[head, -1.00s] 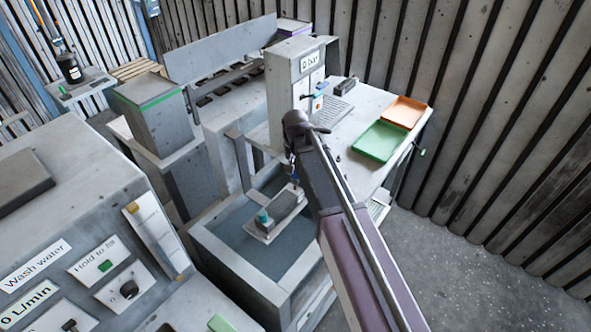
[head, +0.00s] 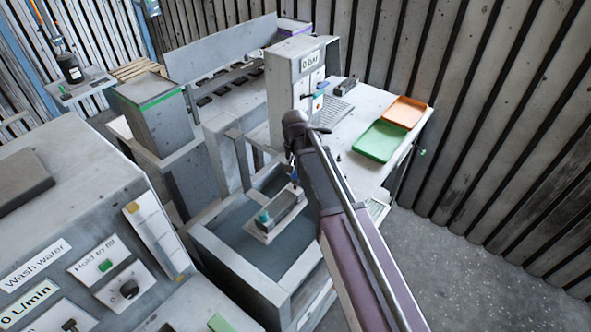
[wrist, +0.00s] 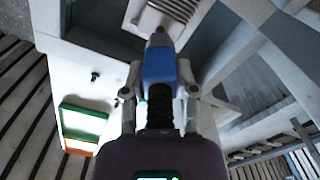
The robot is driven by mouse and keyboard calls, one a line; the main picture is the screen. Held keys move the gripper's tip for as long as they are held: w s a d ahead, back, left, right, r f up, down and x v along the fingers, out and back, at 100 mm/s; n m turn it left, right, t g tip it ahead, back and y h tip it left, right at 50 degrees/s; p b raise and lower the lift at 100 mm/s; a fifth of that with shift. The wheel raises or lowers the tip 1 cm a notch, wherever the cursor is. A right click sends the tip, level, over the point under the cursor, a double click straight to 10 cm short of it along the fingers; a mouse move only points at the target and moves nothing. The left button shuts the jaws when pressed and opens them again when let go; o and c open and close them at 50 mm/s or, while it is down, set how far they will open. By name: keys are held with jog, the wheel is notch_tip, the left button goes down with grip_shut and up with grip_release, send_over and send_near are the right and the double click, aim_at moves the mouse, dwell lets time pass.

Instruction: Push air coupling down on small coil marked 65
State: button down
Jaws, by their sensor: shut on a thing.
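My gripper (wrist: 158,90) is shut on a blue air coupling (wrist: 158,66) with a brass-coloured tip and a black ribbed hose behind it. In the head view the blue coupling (head: 294,177) shows small below the wrist, partly hidden by my arm. It points down over the far right end of a small grey box-shaped part (head: 284,211) in the open tank. A teal-green fitting (head: 263,216) stands at the near left end of that part. I cannot read a 65 on anything, and cannot tell whether the coupling tip touches the part.
The grey tank (head: 222,262) has raised walls around the part. A tall grey housing with a "0 bar" display (head: 311,60) stands close behind my arm. Green (head: 380,141) and orange (head: 405,111) trays lie on the bench at right. Control panels (head: 70,255) fill the left.

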aim_at(295, 177)
jog(key=shift+f+b, duration=1.55)
dwell(1.6)
jog(key=shift+c, duration=1.5)
grip_release()
jog(key=shift+s, duration=0.1)
